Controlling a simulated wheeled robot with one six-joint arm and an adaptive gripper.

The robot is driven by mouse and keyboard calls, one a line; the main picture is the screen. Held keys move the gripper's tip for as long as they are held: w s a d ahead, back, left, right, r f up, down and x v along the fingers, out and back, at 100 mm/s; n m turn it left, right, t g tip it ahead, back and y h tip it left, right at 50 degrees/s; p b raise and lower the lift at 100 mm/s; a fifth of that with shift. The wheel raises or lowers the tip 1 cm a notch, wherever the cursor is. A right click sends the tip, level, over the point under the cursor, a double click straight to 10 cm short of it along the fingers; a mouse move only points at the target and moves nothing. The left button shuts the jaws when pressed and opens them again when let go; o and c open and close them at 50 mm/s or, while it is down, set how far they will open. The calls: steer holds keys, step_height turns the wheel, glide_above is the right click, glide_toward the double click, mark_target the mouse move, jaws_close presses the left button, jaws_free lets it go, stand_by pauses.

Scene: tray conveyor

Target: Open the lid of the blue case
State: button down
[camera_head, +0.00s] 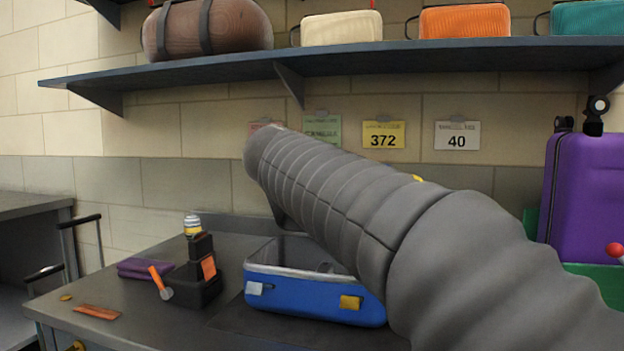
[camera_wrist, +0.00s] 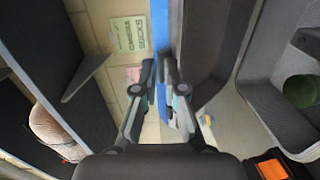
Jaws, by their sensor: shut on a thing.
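The blue case (camera_head: 300,295) lies on the dark counter in the head view, with a white latch and a yellow latch on its front. Its grey inside shows from above, so it stands open. My arm covers its right part and hides most of the lid in this view. In the wrist view, the lid shows as a blue edge (camera_wrist: 160,35) with a dark grey inner face beside it. My gripper (camera_wrist: 163,75) is shut on the lid's edge. My gripper's fingers are hidden behind the arm in the head view.
A black device (camera_head: 195,272) with a yellow-and-white lamp stands left of the case, near a purple pouch (camera_head: 143,267). A shelf (camera_head: 225,77) with bags runs above. A purple suitcase (camera_head: 580,200) stands at right. The counter's front left is mostly clear.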

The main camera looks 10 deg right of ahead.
steer(key=c, duration=1.8)
jaws_free()
steer(key=shift+w+d+r, duration=0.1)
steer(key=shift+w+r, duration=0.1)
steer(key=shift+r, duration=0.1)
steer(key=o, duration=0.4)
steer(key=shift+s, duration=0.1)
steer(key=shift+o, duration=0.4)
steer(key=shift+f, duration=0.1)
steer(key=s+a+r, duration=0.4)
steer(key=s+r, duration=0.3)
steer(key=r, duration=0.6)
steer(key=shift+s+a, duration=0.2)
steer(key=shift+s, duration=0.2)
steer(key=v, duration=1.2)
